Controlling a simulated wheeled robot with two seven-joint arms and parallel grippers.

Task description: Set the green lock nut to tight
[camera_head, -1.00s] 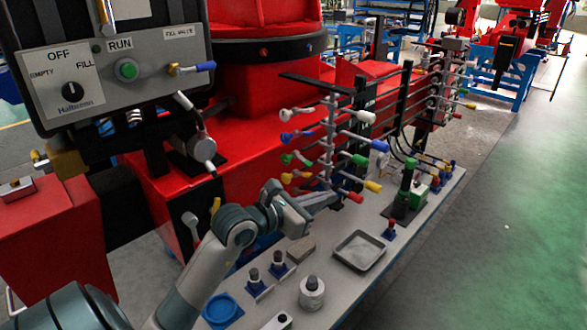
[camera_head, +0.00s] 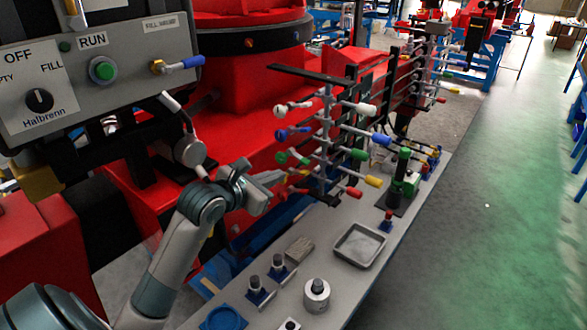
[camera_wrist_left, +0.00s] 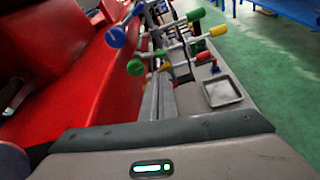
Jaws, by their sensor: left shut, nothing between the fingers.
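A post stand (camera_head: 326,130) carries rows of coloured parts on both sides. On its left side a green knob (camera_head: 282,157), likely the green lock nut, sits below a blue one; it also shows in the left wrist view (camera_wrist_left: 136,66). A green-ended handle (camera_head: 357,154) points out on the right side. I cannot read the nut's setting. My left gripper (camera_head: 278,178) is shut and empty, its tips just below and left of the green knob. In the left wrist view its closed fingers (camera_wrist_left: 160,85) point toward the stand. My right gripper is not in view.
A control box (camera_head: 100,75) with a dial and a green button hangs at the upper left. A grey tray (camera_head: 360,246), a silver cylinder (camera_head: 315,295) and small blue-based fittings (camera_head: 279,265) stand on the bench below. The red machine body (camera_head: 250,130) is behind the arm.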

